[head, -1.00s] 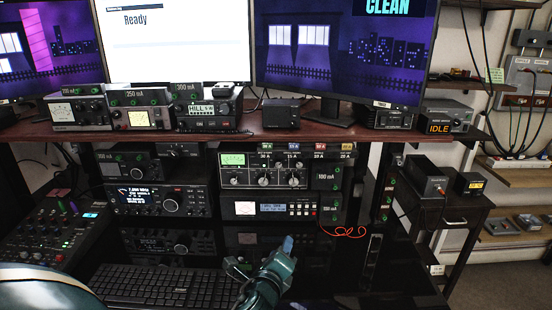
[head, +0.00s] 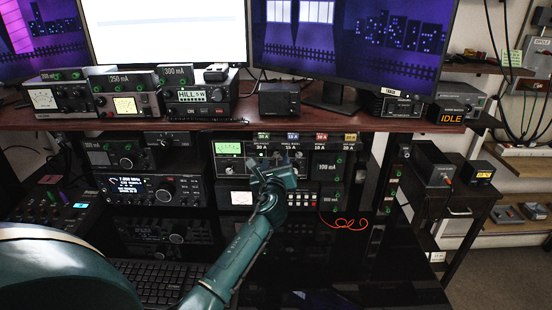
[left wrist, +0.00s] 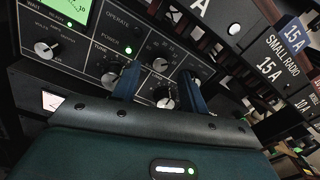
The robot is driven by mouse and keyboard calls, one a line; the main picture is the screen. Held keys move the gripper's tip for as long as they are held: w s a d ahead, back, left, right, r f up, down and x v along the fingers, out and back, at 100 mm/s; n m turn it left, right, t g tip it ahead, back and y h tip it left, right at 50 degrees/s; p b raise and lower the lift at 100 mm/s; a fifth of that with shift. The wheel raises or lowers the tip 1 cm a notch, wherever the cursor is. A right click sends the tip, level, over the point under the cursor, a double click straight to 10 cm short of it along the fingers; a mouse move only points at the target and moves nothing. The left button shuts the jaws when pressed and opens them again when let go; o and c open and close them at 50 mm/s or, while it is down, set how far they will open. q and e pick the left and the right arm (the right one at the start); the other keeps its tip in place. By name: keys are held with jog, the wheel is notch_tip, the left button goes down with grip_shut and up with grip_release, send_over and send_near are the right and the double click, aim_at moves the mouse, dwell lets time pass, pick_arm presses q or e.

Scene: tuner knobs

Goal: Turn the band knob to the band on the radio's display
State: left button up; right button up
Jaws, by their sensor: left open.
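The radio tuner (head: 228,167) sits on the shelf under the monitors, with a lit green display (head: 228,148) at its upper left. The display's text is too small to read. In the left wrist view the green display (left wrist: 68,10) is cut off by the top edge, and the panel has several silver-faced knobs. My left gripper (head: 272,170) is open in front of the panel and hides part of it. In the left wrist view its two blue fingers (left wrist: 158,82) straddle a knob (left wrist: 165,98), with no clear contact; that knob's label is hidden. My right gripper is out of view.
Another transceiver (head: 150,190) stands left of the tuner, and a lower unit with red buttons (head: 298,198) sits beneath it. The wooden shelf edge (head: 200,124) overhangs above, with labelled tags (head: 293,141) below it. A keyboard (head: 160,280) lies in front.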

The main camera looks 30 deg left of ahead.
aim_at(276, 154)
pick_arm(q)
jog(key=shift+x, duration=1.15)
jog(key=shift+w+a, duration=0.15)
jog(key=shift+w, duration=0.2)
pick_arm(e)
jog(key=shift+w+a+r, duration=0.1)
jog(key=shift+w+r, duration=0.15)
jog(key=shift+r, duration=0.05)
pick_arm(q)
grip_shut()
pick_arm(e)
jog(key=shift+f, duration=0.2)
